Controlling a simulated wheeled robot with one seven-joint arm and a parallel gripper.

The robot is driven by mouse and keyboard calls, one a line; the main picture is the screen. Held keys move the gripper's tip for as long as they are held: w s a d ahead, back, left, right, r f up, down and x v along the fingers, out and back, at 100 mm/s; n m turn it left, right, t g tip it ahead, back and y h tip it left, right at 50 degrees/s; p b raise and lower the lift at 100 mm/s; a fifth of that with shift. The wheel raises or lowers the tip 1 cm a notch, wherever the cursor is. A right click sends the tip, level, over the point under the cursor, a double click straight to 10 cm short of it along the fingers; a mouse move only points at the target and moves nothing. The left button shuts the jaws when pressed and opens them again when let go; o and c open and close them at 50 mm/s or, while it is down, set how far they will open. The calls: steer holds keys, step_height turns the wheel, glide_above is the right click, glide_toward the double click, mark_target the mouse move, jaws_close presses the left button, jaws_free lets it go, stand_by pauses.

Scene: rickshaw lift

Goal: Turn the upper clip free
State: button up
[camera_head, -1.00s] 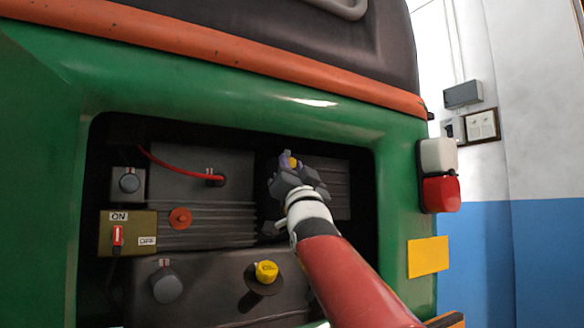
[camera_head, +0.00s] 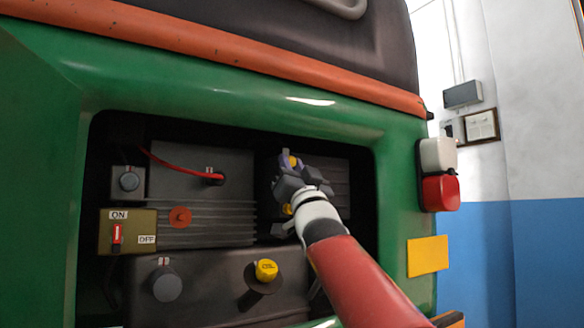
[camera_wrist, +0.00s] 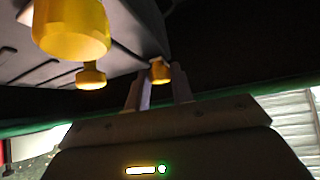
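The upper clip (camera_head: 291,162) is a small yellow piece at the upper right of the open rear bay. My gripper (camera_head: 289,161) is at it, with a finger on each side. In the wrist view the upper clip (camera_wrist: 160,71) fills the gap between the fingertips (camera_wrist: 160,82), and the fingers appear closed on it. A second yellow clip (camera_head: 287,209) shows below, partly hidden by my wrist. It seems to be the yellow piece left of the fingers in the wrist view (camera_wrist: 91,77).
A yellow cap (camera_head: 266,270) sits on the lower dark block, below left of my arm. A red cable (camera_head: 170,166) runs across the upper left. An ON/OFF switch box (camera_head: 127,232) is at the left. The green bay frame (camera_head: 400,220) borders my arm's right side.

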steer(key=o, duration=0.4)
steer(key=b+v, duration=0.4)
steer(key=v, duration=0.3)
steer(key=shift+s+d+f, duration=0.1)
steer(key=shift+s+f, duration=0.15)
steer(key=shift+f, duration=0.1)
